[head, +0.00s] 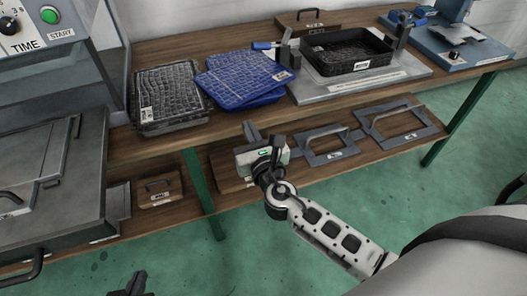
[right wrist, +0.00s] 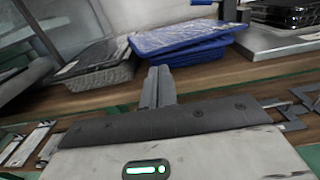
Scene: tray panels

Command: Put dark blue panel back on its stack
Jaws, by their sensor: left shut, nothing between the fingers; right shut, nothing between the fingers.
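The dark blue panel (head: 238,71) lies skewed on a stack of blue panels (head: 262,97) on the bench. Its left end juts out toward the dark grey panel stack (head: 172,112). In the right wrist view the blue panel (right wrist: 178,36) overhangs the blue stack (right wrist: 192,54) on the left. My right gripper (head: 250,131) is shut and empty, in front of the bench edge and below the blue stack. Its closed fingers (right wrist: 156,82) show in the right wrist view, apart from the panels. My left gripper (head: 131,286) is shut and empty at the bottom edge, low over the floor.
A black tray (head: 351,65) sits on a grey fixture (head: 400,75) right of the blue stack. A grey machine (head: 45,190) stands at left. The lower shelf (head: 230,182) holds handled frames (head: 325,145) and a brown box (head: 158,189). The bench strip before the stacks is clear.

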